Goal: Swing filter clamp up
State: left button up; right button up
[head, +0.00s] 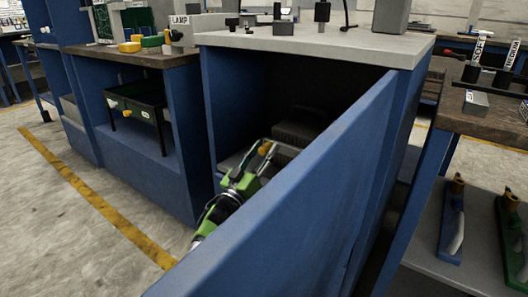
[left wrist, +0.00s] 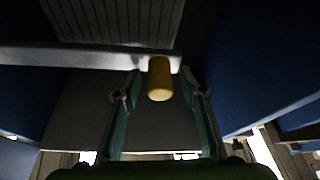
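A yellow-orange cylindrical knob (head: 264,148) shows inside the open blue cabinet. It appears to be the clamp's handle, though the rest of the clamp is hidden in shadow. My left gripper (head: 259,156) reaches into the cabinet past the open door. In the left wrist view, the knob (left wrist: 160,79) lies between the two spread fingers of my left gripper (left wrist: 160,92), with a gap on each side. A grey ribbed box (head: 300,132) stands behind it, and its ribbed face (left wrist: 120,22) shows at the top of the wrist view. My right gripper is not in view.
The blue cabinet door (head: 300,200) stands open across the foreground, close to my left arm. A grey worktop (head: 310,38) covers the cabinet. A dark wooden bench (head: 480,112) with a lower shelf stands at right. Clear floor (head: 50,215) lies at left.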

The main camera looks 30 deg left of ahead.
pick_arm(q)
grip_shut()
jog(key=shift+r, duration=0.15)
